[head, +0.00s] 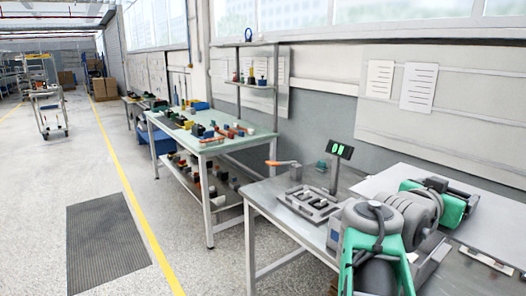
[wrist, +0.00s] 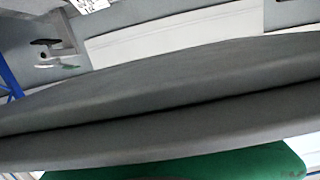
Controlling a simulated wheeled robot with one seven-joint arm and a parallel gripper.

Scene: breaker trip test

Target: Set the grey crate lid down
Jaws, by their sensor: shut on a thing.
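A grey slab, which I take to be the grey crate lid (wrist: 150,95), spans the wrist view from side to side, very close to the camera. A dark line runs along its length, and it looks slightly tilted in that view. A green part, which seems to be my gripper (wrist: 185,163), shows at the bottom edge against the slab. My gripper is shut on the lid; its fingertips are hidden. In the head view my green and grey arm covers the lower right, and I cannot clearly make out the lid or gripper there.
A metal bench (head: 283,207) holds a grey tray (head: 309,203), a small post display (head: 340,150) with green digits and an orange-handled device (head: 295,170). A longer bench (head: 222,147) behind carries many small parts. Open floor and a dark mat (head: 105,240) lie left.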

